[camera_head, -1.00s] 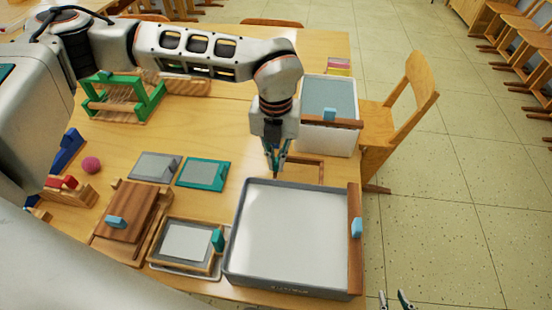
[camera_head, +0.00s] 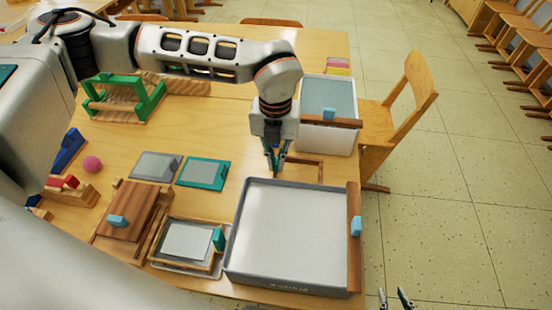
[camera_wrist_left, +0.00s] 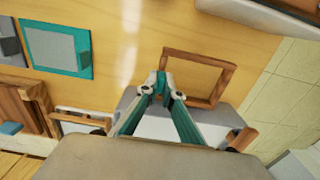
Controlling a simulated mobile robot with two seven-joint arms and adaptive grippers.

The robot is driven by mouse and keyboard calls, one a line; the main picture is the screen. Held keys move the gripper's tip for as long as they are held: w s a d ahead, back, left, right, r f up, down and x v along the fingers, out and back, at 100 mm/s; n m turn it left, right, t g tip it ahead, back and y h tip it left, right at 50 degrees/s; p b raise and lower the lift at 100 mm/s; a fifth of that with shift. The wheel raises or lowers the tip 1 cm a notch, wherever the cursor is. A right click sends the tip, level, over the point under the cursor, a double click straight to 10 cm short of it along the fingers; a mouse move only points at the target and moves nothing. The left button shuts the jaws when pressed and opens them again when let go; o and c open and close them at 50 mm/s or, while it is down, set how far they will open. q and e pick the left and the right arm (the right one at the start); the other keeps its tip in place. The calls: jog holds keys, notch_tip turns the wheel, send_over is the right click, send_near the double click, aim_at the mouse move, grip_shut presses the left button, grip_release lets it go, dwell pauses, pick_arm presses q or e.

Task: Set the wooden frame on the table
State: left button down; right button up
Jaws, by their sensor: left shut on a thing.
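The wooden frame (camera_head: 306,160) is a thin brown open rectangle between the large grey tray and the white bin. In the left wrist view the frame (camera_wrist_left: 222,84) lies roughly flat over the tabletop. My left gripper (camera_head: 276,167) points down and is shut on the frame's near-left side, as the left wrist view shows at the fingertips (camera_wrist_left: 163,84). I cannot tell whether the frame touches the table (camera_head: 222,128). My right gripper (camera_head: 394,298) shows only its fingertips, spread apart and empty over the floor at the bottom edge.
The large grey tray (camera_head: 233,225) stands close in front of the frame. The white bin (camera_head: 325,138) stands behind it, near the table's right edge. A teal-edged screen (camera_head: 204,173) lies to the left. Bare tabletop lies behind the screens. A chair (camera_head: 405,105) stands at the right.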

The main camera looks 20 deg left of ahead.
pick_arm(q)
jog(key=shift+f, duration=0.45)
dwell(0.6)
jog(key=shift+p, duration=0.3)
dwell(0.7)
jog(key=shift+f, duration=0.6)
dwell(0.4)
dwell(1.0)
jog(key=shift+f, duration=0.5)
dwell(0.7)
jog(key=c, duration=2.1)
grip_release()
jog(key=shift+c, duration=0.2)
